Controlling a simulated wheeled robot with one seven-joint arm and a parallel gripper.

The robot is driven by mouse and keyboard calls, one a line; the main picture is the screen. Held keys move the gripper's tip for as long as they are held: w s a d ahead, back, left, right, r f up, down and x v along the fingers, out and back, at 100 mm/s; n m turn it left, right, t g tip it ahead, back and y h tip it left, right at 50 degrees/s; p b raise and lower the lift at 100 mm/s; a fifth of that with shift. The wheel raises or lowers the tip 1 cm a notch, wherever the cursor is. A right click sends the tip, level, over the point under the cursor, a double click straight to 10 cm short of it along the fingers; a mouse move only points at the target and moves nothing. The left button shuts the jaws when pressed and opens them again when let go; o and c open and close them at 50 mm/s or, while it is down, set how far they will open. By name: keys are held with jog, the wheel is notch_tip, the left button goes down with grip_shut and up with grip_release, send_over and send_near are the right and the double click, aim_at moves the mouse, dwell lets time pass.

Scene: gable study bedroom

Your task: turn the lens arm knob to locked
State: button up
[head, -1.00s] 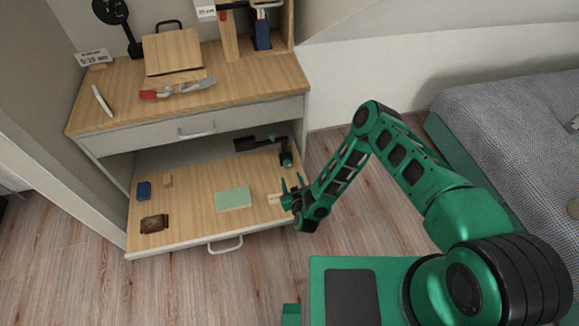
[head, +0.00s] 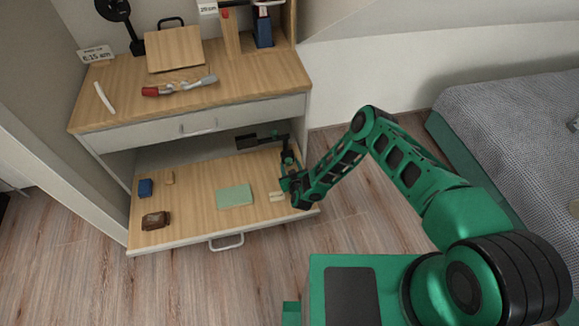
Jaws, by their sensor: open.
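The lens arm (head: 262,139) stands at the back right of the pulled-out wooden shelf, with a dark rectangular head at its left end and a dark upright post at its right end. The knob cannot be picked out clearly; the post's lower part, where green shows, is partly behind my gripper. My gripper (head: 288,167) is just in front of the post, its fingers pointing toward the back. It is open, and nothing shows between its fingers. Whether it touches the post or knob cannot be told.
The pull-out shelf (head: 190,210) holds a green pad (head: 235,196), pale small pieces (head: 277,197), a blue block (head: 145,187), a tan block (head: 170,177) and a brown object (head: 155,220). The desktop (head: 120,100) lies above, and a bed (head: 500,125) stands at right.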

jog(key=c, duration=1.1)
jog(key=shift+o, duration=0.2)
jog(key=shift+y, duration=0.3)
jog(key=m+y, duration=0.1)
jog(key=m, duration=0.2)
jog(key=shift+d+f+y, duration=0.1)
jog(key=shift+d+y, duration=0.05)
jog(key=shift+y, duration=0.15)
jog(key=shift+d+m+g+y, duration=0.15)
jog(key=shift+m+y, duration=0.35)
jog(key=shift+m, duration=0.3)
jog(key=shift+d+m+g+y, duration=0.15)
jog(key=shift+m+y, duration=0.35)
jog(key=shift+m, duration=0.3)
jog(key=shift+w, duration=0.1)
jog(key=o, duration=1.1)
jog(key=shift+f, duration=0.1)
jog(key=shift+c, duration=0.2)
